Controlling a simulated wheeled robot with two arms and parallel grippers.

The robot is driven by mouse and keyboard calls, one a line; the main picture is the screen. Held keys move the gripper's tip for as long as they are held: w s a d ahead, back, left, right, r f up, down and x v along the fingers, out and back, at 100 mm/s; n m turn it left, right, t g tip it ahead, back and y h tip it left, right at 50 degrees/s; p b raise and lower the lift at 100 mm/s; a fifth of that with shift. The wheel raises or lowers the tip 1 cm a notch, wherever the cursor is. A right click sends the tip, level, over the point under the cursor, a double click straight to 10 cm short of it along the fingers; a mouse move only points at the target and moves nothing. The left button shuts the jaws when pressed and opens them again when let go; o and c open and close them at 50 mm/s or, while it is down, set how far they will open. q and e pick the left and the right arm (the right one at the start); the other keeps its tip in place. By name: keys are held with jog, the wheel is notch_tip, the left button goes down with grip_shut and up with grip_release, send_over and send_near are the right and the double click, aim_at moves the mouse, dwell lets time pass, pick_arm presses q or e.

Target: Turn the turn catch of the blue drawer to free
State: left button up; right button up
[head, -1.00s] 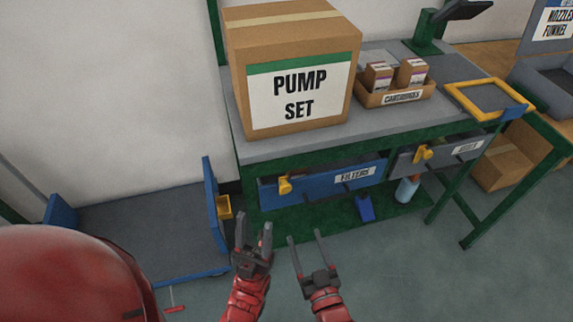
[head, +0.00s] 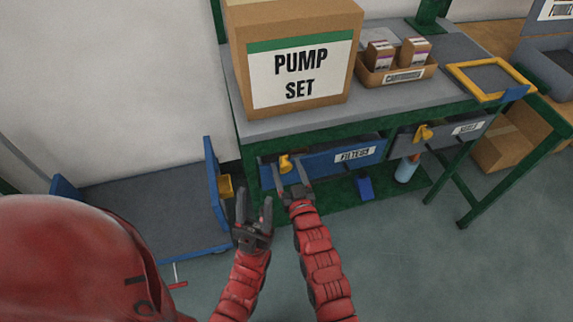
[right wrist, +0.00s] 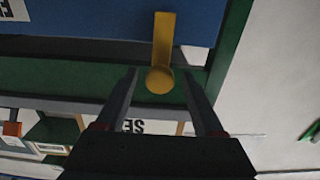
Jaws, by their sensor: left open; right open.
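The blue drawer (head: 325,162) labelled FILTERS sits under the workbench top. Its yellow turn catch (head: 285,163) is at the left end of the drawer's upper edge. My right gripper (head: 289,175) is open, with its fingers pointing at the catch. In the right wrist view the yellow catch (right wrist: 161,55) lies ahead of the open fingers (right wrist: 165,88), its round end near the gap between them. I cannot tell whether a finger touches it. My left gripper (head: 254,210) is open and empty, lower and to the left, in front of the bench.
A grey drawer (head: 440,138) with its own yellow catch (head: 423,133) is to the right. A PUMP SET box (head: 298,70) and a cartridge tray (head: 398,75) stand on the bench. A blue-ended cart (head: 150,205) is at the left.

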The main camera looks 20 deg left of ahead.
jog(key=shift+w+a+r, duration=0.1)
jog(key=shift+w+a, duration=0.15)
jog(key=shift+w, duration=0.15)
grip_shut()
dwell(1.3)
